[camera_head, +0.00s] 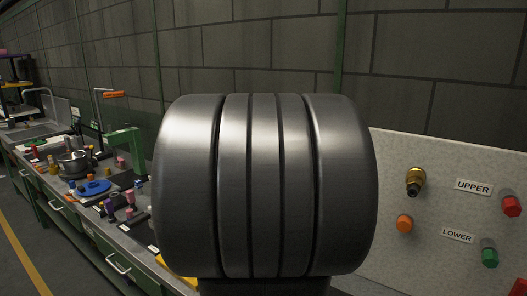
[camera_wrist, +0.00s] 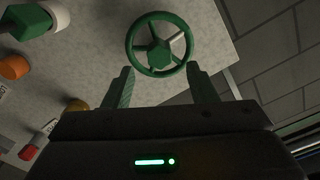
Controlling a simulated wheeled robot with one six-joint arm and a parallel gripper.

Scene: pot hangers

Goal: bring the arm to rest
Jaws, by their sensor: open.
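My gripper (camera_wrist: 160,69) shows in the wrist view with its two green fingers apart and nothing held between them. A green handwheel with spokes (camera_wrist: 131,46) appears just past the fingertips, mounted on a pale speckled panel (camera_wrist: 95,70). I cannot tell how far the fingertips are from the wheel. In the head view a large grey metal part of my own arm fills the middle and hides what is behind it. The gripper itself does not show there.
In the head view the panel (camera_head: 390,262) carries a brass fitting (camera_head: 414,181), an orange knob (camera_head: 404,223), a red knob (camera_head: 511,206) and a green knob (camera_head: 489,257). A cluttered workbench at left holds a metal pot (camera_head: 73,163) and a blue disc (camera_head: 93,188). Floor shows at far left.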

